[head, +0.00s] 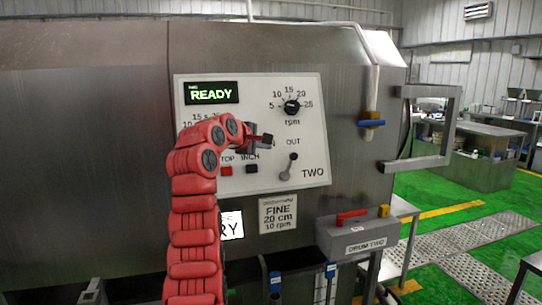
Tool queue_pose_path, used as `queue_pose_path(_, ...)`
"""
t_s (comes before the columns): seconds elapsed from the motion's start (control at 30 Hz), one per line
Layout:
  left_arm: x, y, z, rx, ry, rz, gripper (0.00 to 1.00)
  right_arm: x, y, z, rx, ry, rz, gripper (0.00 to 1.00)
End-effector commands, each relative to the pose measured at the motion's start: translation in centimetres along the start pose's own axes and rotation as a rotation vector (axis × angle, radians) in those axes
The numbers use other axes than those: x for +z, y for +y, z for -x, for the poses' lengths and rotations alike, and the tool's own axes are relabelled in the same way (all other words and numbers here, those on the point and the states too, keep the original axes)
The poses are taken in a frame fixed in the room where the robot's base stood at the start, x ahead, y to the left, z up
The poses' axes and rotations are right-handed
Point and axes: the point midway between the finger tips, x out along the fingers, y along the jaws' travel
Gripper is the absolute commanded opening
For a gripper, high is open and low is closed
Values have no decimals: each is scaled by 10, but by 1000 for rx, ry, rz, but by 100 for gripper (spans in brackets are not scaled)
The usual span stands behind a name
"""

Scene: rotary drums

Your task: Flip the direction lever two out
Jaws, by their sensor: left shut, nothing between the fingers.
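The direction lever two (289,167) is a small grey lever with a dark knob on the white control panel (318,140). It sits beside the label TWO and below the label OUT. The lever points up and slightly right. My left gripper (266,140) is in front of the panel, up and left of the lever, with its fingers pointing right. It is shut and empty, and it looks apart from the lever, though depth is hard to judge. My red left arm hides the left part of the panel, including part of another dial. My right gripper is not in view.
A black rpm dial (292,106) is above the lever, and a green READY display (211,93) is at upper left. A red button (226,171) and a black INCH button (251,169) are left of the lever. A grey box (357,233) with a red handle juts out below.

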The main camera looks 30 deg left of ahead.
Motion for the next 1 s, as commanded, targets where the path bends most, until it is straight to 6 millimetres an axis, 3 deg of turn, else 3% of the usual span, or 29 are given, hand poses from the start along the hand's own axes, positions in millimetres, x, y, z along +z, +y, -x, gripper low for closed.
queue_pose_path(0.13, 0, 3, 25, 7, 2, -4, 0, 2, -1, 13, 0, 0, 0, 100)
queue_pose_path(0.3, 0, 6, 39, 3, 2, -2, 0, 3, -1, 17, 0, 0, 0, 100)
queue_pose_path(1.0, 0, 6, 42, 1, 1, -1, 0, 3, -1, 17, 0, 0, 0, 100)
